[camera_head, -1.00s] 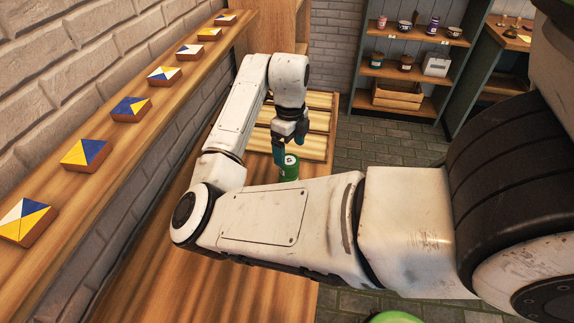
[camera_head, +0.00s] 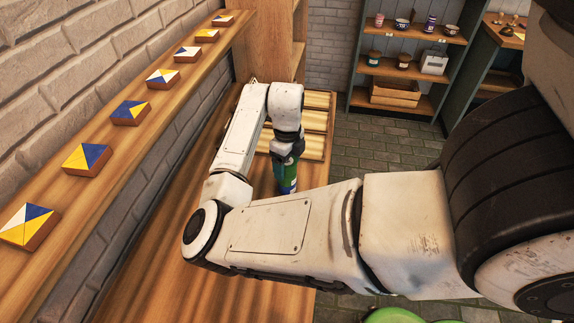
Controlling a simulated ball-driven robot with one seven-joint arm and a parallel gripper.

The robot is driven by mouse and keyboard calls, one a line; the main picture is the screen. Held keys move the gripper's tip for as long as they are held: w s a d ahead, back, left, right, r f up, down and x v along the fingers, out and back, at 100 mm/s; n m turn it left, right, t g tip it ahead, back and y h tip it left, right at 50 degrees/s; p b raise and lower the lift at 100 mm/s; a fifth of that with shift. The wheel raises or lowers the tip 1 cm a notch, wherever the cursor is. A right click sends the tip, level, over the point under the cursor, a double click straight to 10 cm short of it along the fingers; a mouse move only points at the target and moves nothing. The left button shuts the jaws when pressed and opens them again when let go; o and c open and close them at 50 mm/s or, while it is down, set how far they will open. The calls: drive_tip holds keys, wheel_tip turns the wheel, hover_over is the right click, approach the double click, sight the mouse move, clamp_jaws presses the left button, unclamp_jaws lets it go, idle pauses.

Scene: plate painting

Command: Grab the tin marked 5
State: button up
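A green tin (camera_head: 287,180) with some white and blue on it stands on the wooden worktop (camera_head: 180,285), just beyond my forearm. Its number cannot be read here, and its lower part is close behind my arm. My gripper (camera_head: 286,170) points down at the tin, with its fingers around or right against the tin's upper part. The fingertips are partly hidden, so I cannot tell whether they press on it.
A wall shelf (camera_head: 60,215) on the left carries several painted tiles. A slatted wooden rack (camera_head: 318,118) lies behind the tin. A shelf unit (camera_head: 405,75) with pots and a wooden crate (camera_head: 402,95) stands at the back. Stone floor (camera_head: 390,150) is clear on the right.

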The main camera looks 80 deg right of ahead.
drive_tip(key=c, duration=0.9)
drive_tip(key=shift+o, duration=0.2)
